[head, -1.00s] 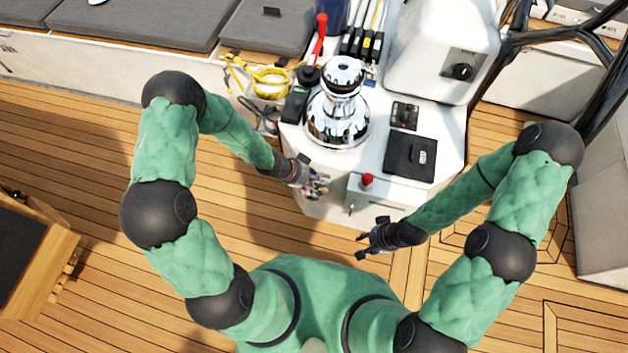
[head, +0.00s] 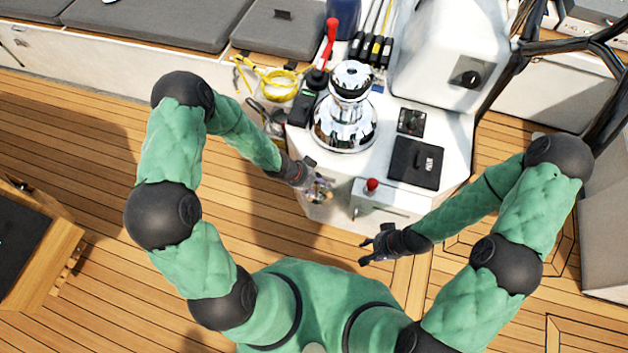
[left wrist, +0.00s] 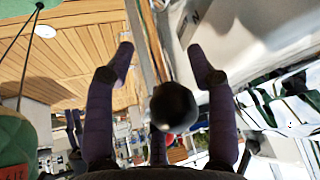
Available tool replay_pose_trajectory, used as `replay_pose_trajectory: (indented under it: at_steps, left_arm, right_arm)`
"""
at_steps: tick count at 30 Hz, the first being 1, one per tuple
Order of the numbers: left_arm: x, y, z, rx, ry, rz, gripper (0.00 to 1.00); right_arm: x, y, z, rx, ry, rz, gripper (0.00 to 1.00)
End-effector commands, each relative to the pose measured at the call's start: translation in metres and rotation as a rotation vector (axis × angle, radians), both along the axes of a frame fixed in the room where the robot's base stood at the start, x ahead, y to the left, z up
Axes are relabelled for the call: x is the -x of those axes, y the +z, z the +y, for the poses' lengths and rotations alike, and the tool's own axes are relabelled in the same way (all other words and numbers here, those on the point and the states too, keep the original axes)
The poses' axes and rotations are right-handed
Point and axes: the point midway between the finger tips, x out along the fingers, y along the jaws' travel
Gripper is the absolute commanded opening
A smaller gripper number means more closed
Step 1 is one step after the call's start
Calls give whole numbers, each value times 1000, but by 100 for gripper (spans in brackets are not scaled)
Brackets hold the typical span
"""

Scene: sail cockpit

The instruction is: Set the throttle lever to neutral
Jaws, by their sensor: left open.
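A dark round knob (left wrist: 173,107), which looks like the top of the throttle lever, shows between the spread fingers of my left gripper (left wrist: 166,62) in the left wrist view. I cannot tell whether the gripper touches it. In the head view my left gripper (head: 318,190) is beside the left front of the white console (head: 342,172). It is open, and it and my arm hide what lies beneath; I cannot pick out the lever there. My right gripper (head: 370,248) has its fingers spread and empty, in front of the console.
A red knob (head: 371,185) tops a grey box on the console's front. A chrome winch (head: 344,125), a black panel (head: 415,162) and a red handle (head: 331,35) are behind. Yellow rope (head: 279,82) lies at left. Open wooden deck (head: 70,130) extends left.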

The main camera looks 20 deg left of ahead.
Motion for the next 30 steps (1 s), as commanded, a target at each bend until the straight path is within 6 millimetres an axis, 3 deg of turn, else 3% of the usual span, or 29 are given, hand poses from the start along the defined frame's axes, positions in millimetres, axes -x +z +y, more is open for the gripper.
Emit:
replay_pose_trajectory:
  at_steps: [30]
  left_arm:
    - [31, 94, 46, 0, 1, -1, 55]
  right_arm:
    - [0, 0, 0, 0, 0, 0, 40]
